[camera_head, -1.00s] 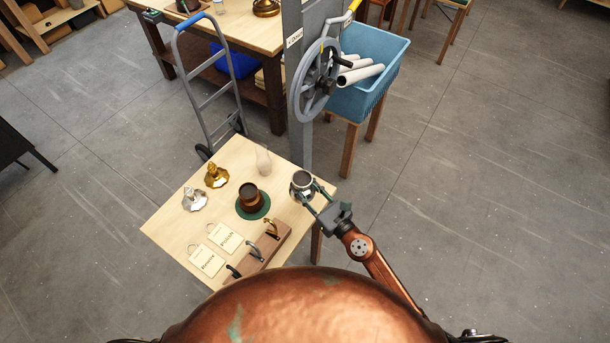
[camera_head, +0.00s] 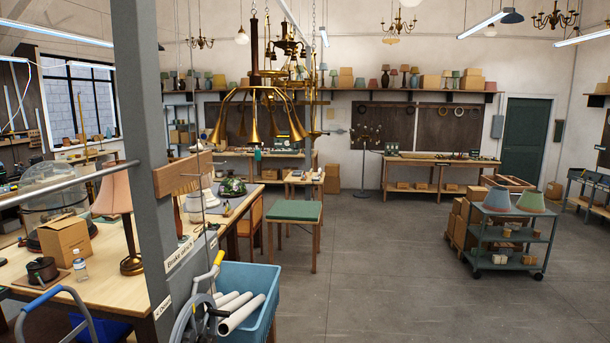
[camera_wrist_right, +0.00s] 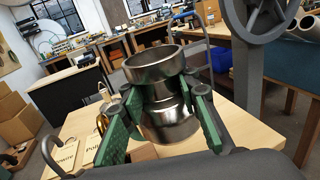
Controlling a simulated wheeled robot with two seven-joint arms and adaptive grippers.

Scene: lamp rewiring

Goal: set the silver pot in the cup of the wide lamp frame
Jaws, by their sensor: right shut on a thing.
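The silver pot (camera_wrist_right: 163,112) is upright between the green pads of my right gripper (camera_wrist_right: 160,100) in the right wrist view, and the gripper is shut on it around its narrow waist. The pot is held above a pale wooden table (camera_wrist_right: 230,125). In the head view a wide brass lamp frame (camera_head: 257,92) with several drooping arms hangs at the upper middle. I cannot make out its cup, or be sure that it is the wide frame of the task. Neither gripper shows in the head view now. My left gripper is in no current view.
A grey post (camera_head: 143,120) with a hand wheel (camera_head: 193,318) stands at the left. A blue bin (camera_head: 262,300) with white tubes is beside it. A green-topped table (camera_head: 295,210) and a shelf cart (camera_head: 512,240) stand beyond. The floor at the right is open.

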